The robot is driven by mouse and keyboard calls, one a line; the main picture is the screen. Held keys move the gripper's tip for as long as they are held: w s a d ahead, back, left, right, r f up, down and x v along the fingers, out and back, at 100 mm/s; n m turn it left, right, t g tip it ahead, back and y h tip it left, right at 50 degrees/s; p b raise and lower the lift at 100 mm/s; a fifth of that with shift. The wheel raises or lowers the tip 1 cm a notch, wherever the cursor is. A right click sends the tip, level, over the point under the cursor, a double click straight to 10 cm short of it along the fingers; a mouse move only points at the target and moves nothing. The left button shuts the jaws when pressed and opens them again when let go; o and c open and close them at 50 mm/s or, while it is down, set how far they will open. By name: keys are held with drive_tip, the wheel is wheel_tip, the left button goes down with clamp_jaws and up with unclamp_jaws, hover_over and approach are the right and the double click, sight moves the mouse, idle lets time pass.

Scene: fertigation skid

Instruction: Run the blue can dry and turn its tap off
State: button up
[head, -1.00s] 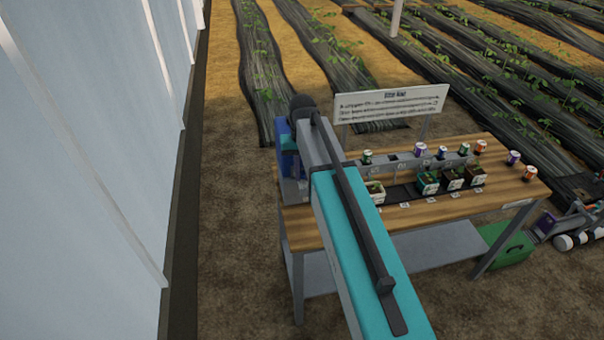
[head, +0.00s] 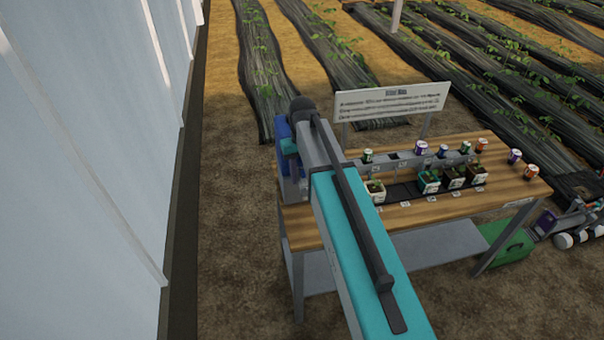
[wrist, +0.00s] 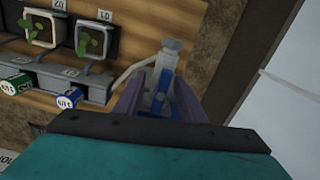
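A blue can (wrist: 68,98) stands at the grey rail (wrist: 88,83) in the wrist view, beside a green can (wrist: 14,86). My gripper (wrist: 165,78) has purple fingers on either side of a blue-and-white fitting (wrist: 162,70). A pale hose runs from that fitting toward the rail. The fingers are close around it, but I cannot tell whether they grip it. Which tap the fitting serves is not readable. In the head view my arm hides the gripper and the near end of the rail. Another blue-looking can (head: 442,151) stands farther along the rail.
Two plant pots (wrist: 96,42) (wrist: 42,32) stand beside the rail in the wrist view. More cans, such as a purple can (head: 514,157), stand on the wooden table (head: 405,212). A sign (head: 392,103) rises behind it. A pale wall (head: 90,150) is at the left.

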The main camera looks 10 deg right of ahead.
sight(302, 168)
drive_tip(key=shift+w+r+p, duration=0.1)
drive_tip(key=shift+r+p, duration=2.1)
drive_tip(key=shift+r, duration=2.95)
drive_tip(key=shift+s, duration=0.2)
drive_tip(key=shift+c, duration=0.3)
idle(0.3)
